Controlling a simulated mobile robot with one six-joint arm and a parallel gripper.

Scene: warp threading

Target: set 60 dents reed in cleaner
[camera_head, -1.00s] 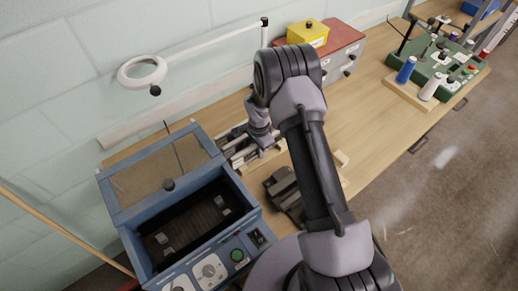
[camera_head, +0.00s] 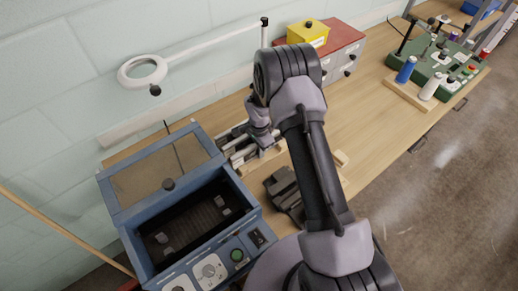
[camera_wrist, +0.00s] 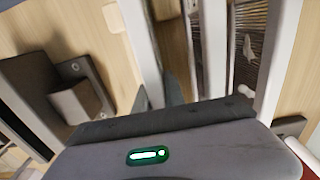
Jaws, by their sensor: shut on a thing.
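The cleaner is a blue box (camera_head: 247,217) at lower left in the head view. Its windowed lid (camera_head: 160,178) is raised, and its dark inside looks free of any reed. Several pale-framed reeds (camera_head: 232,147) stand side by side just right of the cleaner. My gripper (camera_head: 266,138) is down among them, partly hidden by my arm. In the wrist view my gripper (camera_wrist: 178,86) is shut on a reed, but its fingertips are mostly hidden. Pale frame bars and a reed with fine dark dents (camera_wrist: 248,45) show close by. I cannot read any dent label.
A dark grey stand (camera_head: 284,190) lies on the bench just right of the cleaner. A ring magnifier (camera_head: 143,72) reaches over from the back wall. A red-topped drawer box (camera_head: 340,42) with a yellow box (camera_head: 307,36) stands behind. The bench middle (camera_head: 365,130) is largely clear.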

